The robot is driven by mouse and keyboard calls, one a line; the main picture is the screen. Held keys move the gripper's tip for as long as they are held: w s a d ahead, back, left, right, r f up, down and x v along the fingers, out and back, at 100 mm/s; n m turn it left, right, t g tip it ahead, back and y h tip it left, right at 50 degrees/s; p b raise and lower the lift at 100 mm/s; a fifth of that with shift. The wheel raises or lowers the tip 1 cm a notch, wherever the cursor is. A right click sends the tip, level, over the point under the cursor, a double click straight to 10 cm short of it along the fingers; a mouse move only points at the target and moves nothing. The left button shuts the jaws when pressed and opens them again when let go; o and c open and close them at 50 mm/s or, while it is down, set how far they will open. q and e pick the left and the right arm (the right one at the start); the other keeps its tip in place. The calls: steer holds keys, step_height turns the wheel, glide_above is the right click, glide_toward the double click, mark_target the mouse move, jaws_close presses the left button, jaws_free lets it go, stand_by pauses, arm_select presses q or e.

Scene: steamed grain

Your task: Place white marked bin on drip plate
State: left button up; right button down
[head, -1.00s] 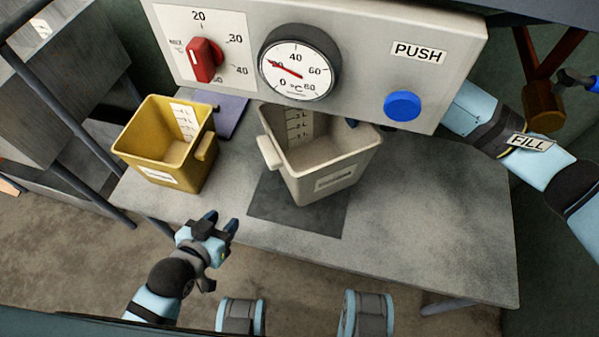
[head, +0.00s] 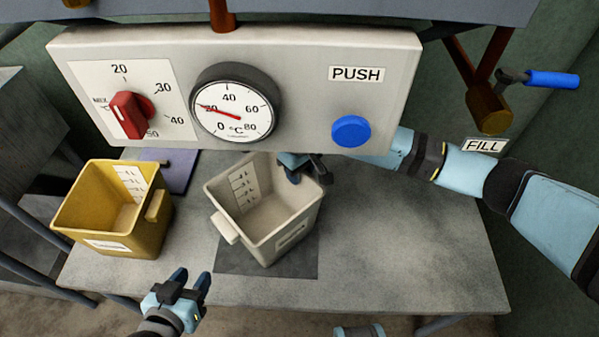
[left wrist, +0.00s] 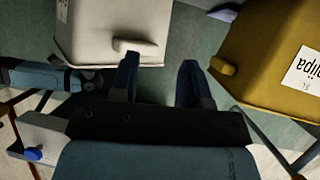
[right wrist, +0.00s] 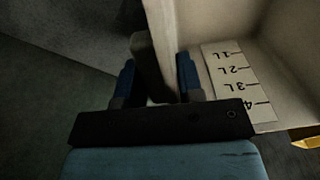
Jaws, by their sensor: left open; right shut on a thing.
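The white bin (head: 245,222) with litre marks inside stands over the dark square drip plate (head: 230,263) on the table. Whether its base rests fully on the plate I cannot tell. My right gripper (head: 303,172) is at the bin's far right side, shut on the handle there. The right wrist view shows that dark, shaded handle (right wrist: 150,68) between the fingers. My left gripper (head: 188,283) is open and empty in front of the plate, left of the middle. In the left wrist view, the bin's other handle (left wrist: 135,47) shows just beyond a left fingertip, without a grip.
A yellow bin (head: 105,215) stands to the left on the grey table (head: 420,250). A panel (head: 300,70) with a red knob, a dial and a blue button (head: 351,131) overhangs the table's back. The table's right side is clear.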

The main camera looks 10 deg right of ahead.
arm_select(q)
steer(key=shift+r, duration=0.1)
arm_select(e)
steer(key=c, duration=0.8)
jaws_free()
steer(key=shift+o, duration=0.2)
step_height(320, 180, up, 7)
steer(key=shift+f+p, duration=0.1)
steer(key=shift+p, duration=1)
arm_select(q)
steer(key=shift+s+a+f, duration=0.1)
steer(key=shift+a+f, duration=0.1)
steer(key=shift+a, duration=0.1)
arm_select(e)
steer(key=shift+r, duration=0.4)
arm_select(q)
steer(key=shift+r, duration=0.15)
